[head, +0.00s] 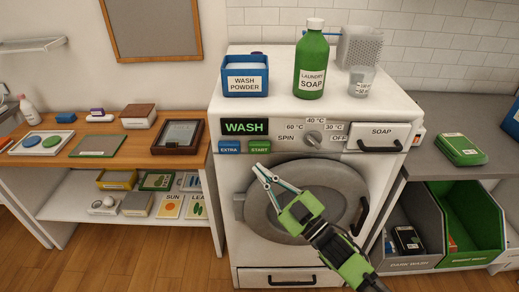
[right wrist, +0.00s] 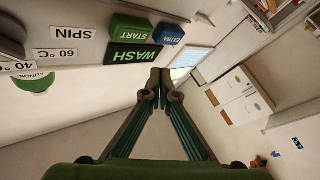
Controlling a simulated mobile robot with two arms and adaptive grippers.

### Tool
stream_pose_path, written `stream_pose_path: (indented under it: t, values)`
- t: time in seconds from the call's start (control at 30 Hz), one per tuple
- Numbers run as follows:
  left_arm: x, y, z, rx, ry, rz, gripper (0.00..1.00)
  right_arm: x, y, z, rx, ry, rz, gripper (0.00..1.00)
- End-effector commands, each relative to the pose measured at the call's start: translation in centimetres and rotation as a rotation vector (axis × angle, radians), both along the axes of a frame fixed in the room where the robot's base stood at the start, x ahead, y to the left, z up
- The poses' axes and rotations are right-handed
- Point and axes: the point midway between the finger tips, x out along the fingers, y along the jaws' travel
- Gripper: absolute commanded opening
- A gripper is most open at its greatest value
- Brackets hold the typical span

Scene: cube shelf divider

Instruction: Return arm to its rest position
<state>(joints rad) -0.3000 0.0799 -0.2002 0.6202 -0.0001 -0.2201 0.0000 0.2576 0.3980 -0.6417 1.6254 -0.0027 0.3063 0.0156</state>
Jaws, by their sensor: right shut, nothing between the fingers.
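My right gripper (head: 259,170) reaches in from the lower right in the head view, in front of the closed washing machine door (head: 345,187). Its fingertips are just below the green START button (head: 260,146) and the blue EXTRA button (head: 229,147). The fingers are shut with nothing between them. In the right wrist view the fingertips (right wrist: 160,80) meet in front of the WASH display (right wrist: 133,52); whether they touch the panel cannot be told. My left gripper is not in view.
The washing machine (head: 230,190) carries a blue wash powder box (head: 245,84), a green soap bottle (head: 312,65) and a clear cup (head: 361,82) on top. A wooden shelf (head: 190,162) with small items stands left. Grey and green bins (head: 470,225) stand right. The floor in front is clear.

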Motion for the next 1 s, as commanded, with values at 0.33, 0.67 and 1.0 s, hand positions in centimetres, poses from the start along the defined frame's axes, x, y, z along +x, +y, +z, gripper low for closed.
stream_pose_path:
  t: [0.33, 0.67, 1.0]
  values:
    - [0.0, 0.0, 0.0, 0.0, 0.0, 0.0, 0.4, 0.0, 0.0, 0.0, 0.0, 0.0, 0.0, 0.0]
    - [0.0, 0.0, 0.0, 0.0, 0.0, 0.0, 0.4, 1.8, -2.8, -8.0, -0.037, 0.163, -0.101, 0.0]
    - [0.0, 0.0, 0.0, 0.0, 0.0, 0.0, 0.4, -1.9, -11.5, -31.1, -0.149, 0.64, -0.354, 0.0]
